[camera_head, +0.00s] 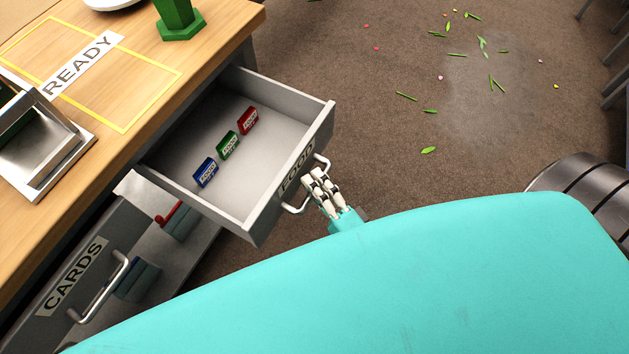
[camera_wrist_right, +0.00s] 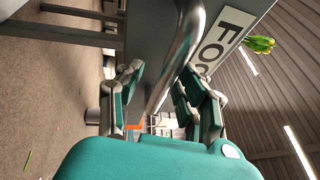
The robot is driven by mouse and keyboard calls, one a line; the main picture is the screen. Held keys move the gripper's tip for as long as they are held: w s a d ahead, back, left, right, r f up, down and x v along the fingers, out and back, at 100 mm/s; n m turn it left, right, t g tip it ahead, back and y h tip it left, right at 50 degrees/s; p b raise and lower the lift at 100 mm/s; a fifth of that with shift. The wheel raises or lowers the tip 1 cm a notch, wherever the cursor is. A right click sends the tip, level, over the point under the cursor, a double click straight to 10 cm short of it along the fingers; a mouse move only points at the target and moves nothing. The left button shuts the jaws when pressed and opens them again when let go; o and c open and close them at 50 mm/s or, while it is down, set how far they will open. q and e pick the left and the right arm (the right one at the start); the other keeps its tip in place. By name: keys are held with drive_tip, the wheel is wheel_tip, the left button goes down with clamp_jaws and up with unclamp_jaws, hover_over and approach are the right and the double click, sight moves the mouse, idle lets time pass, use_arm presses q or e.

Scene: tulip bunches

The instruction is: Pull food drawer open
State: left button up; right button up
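The grey food drawer (camera_head: 288,212) sticks out from the desk, pulled open, with a FOOD label on its front. Its metal handle (camera_head: 324,161) is on that front. My right gripper (camera_head: 319,184) is at the handle. Whether every finger touches the bar is hard to see. Blue (camera_head: 205,173), green (camera_head: 228,145) and red (camera_head: 248,121) food packets stand inside the drawer. My left gripper is not in view.
An open CARDS drawer (camera_head: 108,222) is below at the left. The wooden desk (camera_head: 215,32) holds a yellow-outlined READY area, a metal stand (camera_head: 45,165) and a green vase (camera_head: 177,15). Leaf scraps lie on open carpet. A dark slatted object (camera_head: 585,185) stands at right.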

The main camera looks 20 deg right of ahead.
drive_tip(key=v, duration=1.2)
drive_tip(key=shift+w+f, duration=0.1)
idle(0.4)
